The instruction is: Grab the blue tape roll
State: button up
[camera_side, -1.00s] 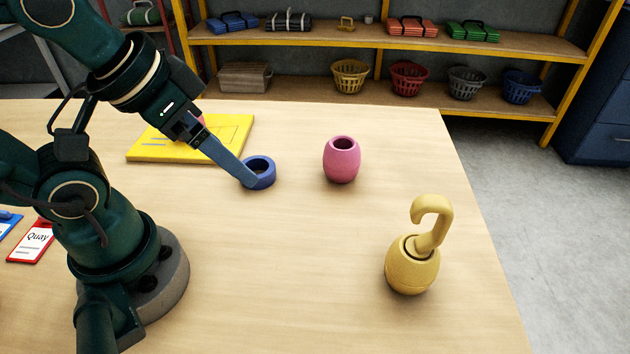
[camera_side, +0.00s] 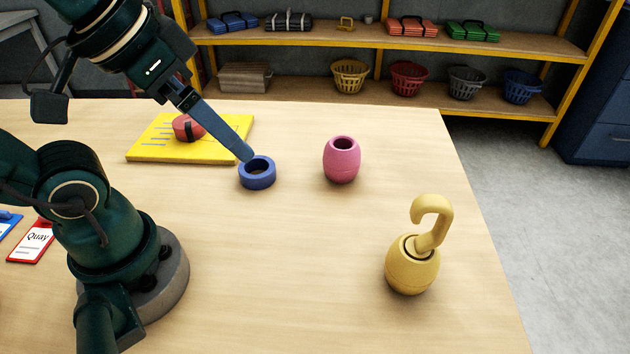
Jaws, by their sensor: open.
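The blue tape roll (camera_side: 257,178) lies flat on the wooden table, just right of the yellow board, with its hole facing up. My gripper (camera_side: 246,156) comes down at a slant from the upper left. Its fingertip end is just above the far rim of the roll. The fingers overlap in this view, so the gap between them does not show. The gripper is open and holds nothing. I cannot tell whether a fingertip touches the roll.
A yellow board (camera_side: 150,148) with a red round object (camera_side: 188,128) on it lies behind the gripper. A pink barrel-shaped pot (camera_side: 342,161) stands to the right. A yellow pot with a hook (camera_side: 412,265) stands at the front right. The table's front middle is clear.

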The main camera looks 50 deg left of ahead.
jog(key=w+a+m+g+y, duration=0.65)
jog(key=w+m+y, duration=0.6)
jog(key=m, duration=0.55)
jog(key=y, duration=0.1)
send_near(250, 166)
jog(key=shift+t+x, duration=0.25)
jog(key=shift+x, duration=0.65)
jog(key=shift+s+a+f, duration=0.15)
jog(key=shift+a, duration=0.05)
jog(key=shift+x, duration=2.4)
jog(key=shift+c, duration=0.3)
jog(key=c, duration=1.2)
